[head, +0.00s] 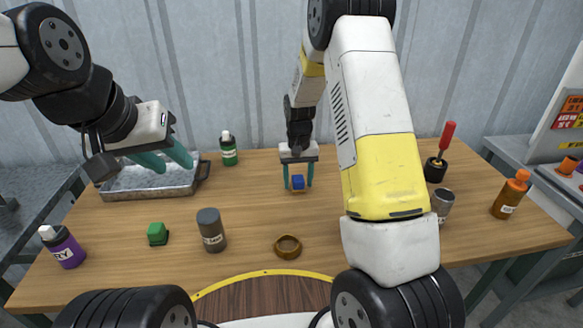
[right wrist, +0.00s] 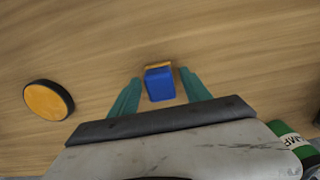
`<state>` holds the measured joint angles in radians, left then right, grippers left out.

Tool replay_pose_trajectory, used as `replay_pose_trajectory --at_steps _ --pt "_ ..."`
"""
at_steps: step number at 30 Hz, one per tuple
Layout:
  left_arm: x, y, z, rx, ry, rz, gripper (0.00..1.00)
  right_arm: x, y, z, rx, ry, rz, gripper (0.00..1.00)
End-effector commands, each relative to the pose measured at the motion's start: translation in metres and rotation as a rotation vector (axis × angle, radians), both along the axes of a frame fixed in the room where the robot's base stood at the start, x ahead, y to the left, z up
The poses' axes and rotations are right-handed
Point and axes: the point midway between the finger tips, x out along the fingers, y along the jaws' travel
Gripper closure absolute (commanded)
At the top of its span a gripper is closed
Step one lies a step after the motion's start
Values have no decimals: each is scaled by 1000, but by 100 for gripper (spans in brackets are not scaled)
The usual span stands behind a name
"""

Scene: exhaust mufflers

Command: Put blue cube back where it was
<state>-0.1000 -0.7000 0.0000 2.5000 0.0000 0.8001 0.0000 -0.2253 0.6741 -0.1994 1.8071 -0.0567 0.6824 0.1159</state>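The blue cube (head: 298,182) is near the back middle of the table, between the fingers of my right gripper (head: 299,184). In the right wrist view the blue cube (right wrist: 159,85) sits between the two teal fingers of my right gripper (right wrist: 158,88), with a visible gap on each side. A small orange-yellow edge (right wrist: 158,65) shows at the cube's far side; I cannot tell whether it is part of the cube or under it. My left gripper (head: 167,160) is open and empty, above the metal tray at the back left.
The metal tray (head: 130,190) is at the back left. A green bottle (head: 228,149), green block (head: 157,234), grey can (head: 211,230), brown ring (head: 288,247), purple bottle (head: 63,247) and orange bottle (head: 511,195) stand around. A black-rimmed disc (right wrist: 48,100) lies beside my right gripper.

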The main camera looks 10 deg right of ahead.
Motion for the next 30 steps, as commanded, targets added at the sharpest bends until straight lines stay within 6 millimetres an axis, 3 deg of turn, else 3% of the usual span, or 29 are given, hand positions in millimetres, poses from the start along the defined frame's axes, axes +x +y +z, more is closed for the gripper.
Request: replay_pose_trajectory --at_steps 7,18,30 --pt "0 0 0 0 0 0 64 1 0 12 0 -2 0 44" --pt "0 0 0 0 0 0 64 1 0 88 1 -5 -1 44" --pt "0 0 0 0 0 0 64 -9 -3 141 20 -25 -3 44"
